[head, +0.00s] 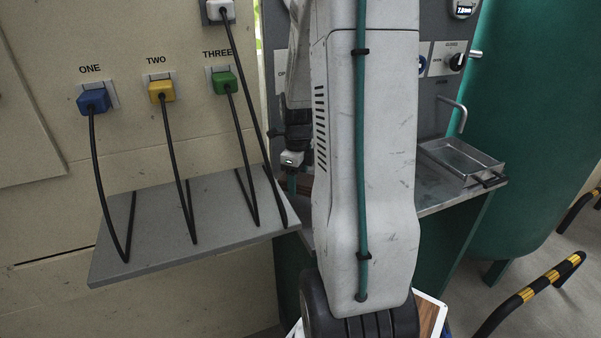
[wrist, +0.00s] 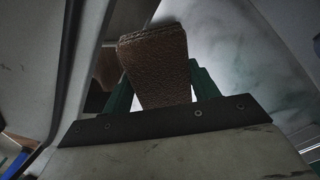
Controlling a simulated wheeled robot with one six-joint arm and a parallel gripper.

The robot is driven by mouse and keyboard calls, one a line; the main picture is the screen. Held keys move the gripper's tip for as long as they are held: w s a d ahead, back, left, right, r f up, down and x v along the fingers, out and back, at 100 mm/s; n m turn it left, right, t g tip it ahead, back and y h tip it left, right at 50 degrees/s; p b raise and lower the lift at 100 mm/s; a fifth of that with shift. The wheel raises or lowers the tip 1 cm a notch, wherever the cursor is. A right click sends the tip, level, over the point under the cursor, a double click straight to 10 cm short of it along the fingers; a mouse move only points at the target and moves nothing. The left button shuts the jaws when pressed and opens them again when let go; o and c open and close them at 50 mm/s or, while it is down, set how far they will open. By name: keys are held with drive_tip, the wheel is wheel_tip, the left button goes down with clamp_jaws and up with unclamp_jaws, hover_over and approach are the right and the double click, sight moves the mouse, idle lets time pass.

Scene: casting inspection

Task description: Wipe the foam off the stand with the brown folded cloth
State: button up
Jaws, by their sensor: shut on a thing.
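In the wrist view, my gripper (wrist: 161,84) is shut on the brown folded cloth (wrist: 158,62), which stands up between the two green fingers. In the head view, my arm covers the middle of the picture and hides most of the gripper. A small brown patch shows left of the arm, but I cannot tell whether it is the cloth. A green stand with a grey metal top (head: 436,199) shows to the right of the arm. I cannot make out foam on its visible part; the middle of the top is hidden.
A metal tray (head: 462,160) sits at the right of the stand's top. A grey shelf (head: 190,232) juts from the wall at left, with black cables hanging from blue (head: 93,101), yellow (head: 161,91) and green (head: 224,83) plugs. A black-and-yellow rail (head: 530,292) is at lower right.

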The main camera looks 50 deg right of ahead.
drive_tip(key=shift+r, duration=1.7)
